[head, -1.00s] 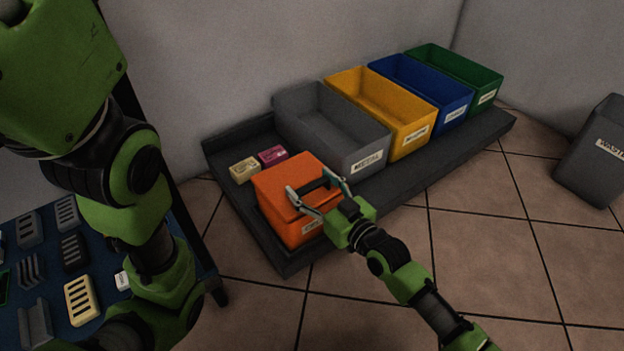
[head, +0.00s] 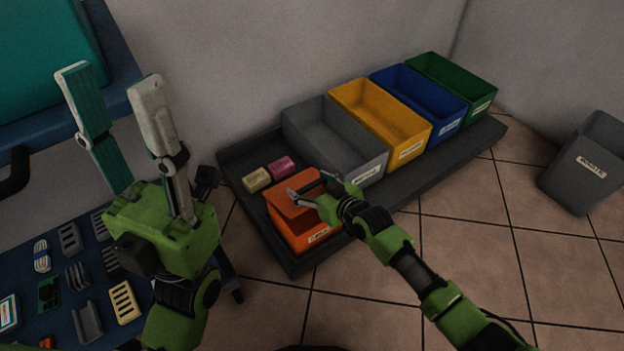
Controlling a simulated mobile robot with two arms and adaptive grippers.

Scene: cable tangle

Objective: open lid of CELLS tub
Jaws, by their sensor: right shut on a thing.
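The orange tub (head: 292,233) sits at the near left end of the dark platform, with a white label on its front that is too small to read. Its orange lid (head: 290,196) is tilted up, and a dark opening shows between lid and tub. My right gripper (head: 309,190) is at the lid and shut on it; the exact grip on the handle is partly hidden by the fingers. My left gripper (head: 112,95) is raised at the left, its two fingers spread wide and empty, well away from the tub.
Grey (head: 322,140), yellow (head: 392,118), blue (head: 425,97) and green (head: 462,85) open bins stand behind the tub. Cream (head: 256,180) and magenta (head: 283,165) boxes lie beside it. A grey waste bin (head: 585,165) stands right. A blue table (head: 60,325) holds several small parts.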

